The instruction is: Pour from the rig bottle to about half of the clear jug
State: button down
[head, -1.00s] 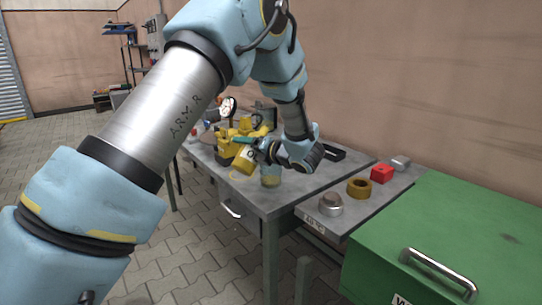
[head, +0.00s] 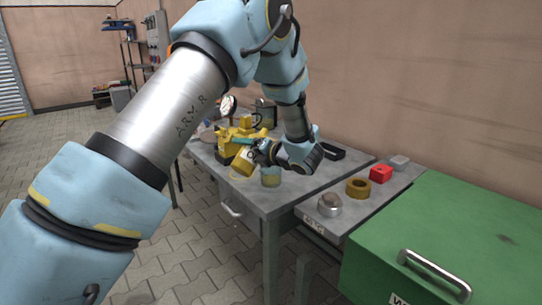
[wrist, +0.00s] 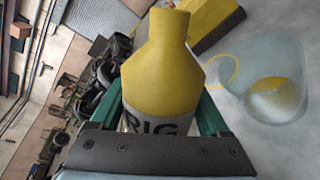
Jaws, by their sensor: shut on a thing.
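My gripper (head: 262,152) is shut on the yellow rig bottle (head: 243,161), which looks tilted above the bench. In the wrist view, the bottle (wrist: 172,65) stands out between the green fingers (wrist: 165,112), its grey label reading RIG. In the wrist view the jug (wrist: 262,60) is right of the bottle's neck, apart in the picture, with some yellow liquid low inside. A thin yellow hoop shows by its left wall. I see no stream between bottle and jug.
A yellow machine part (head: 228,146) and a dial gauge (head: 229,106) stand behind the bottle on the grey bench (head: 262,199). A lower shelf at right holds a metal cap (head: 330,205), a brass ring (head: 358,187) and a red block (head: 380,173). A green chest (head: 450,230) fills the front right.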

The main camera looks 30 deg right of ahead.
jog(key=shift+s+a+f+m+p, duration=0.1)
jog(key=shift+a+f+m+p, duration=0.15)
jog(key=shift+f+m+p, duration=1)
dwell(1.3)
jog(key=shift+a+r+g+y+p, duration=0.15)
jog(key=shift+g+y+p, duration=0.25)
jog(key=shift+p, duration=1.75)
dwell(0.4)
jog(key=shift+d+r+m+y+p, duration=0.4)
jog(key=shift+r+m+p, duration=0.1)
jog(key=shift+m, duration=0.35)
dwell(2.1)
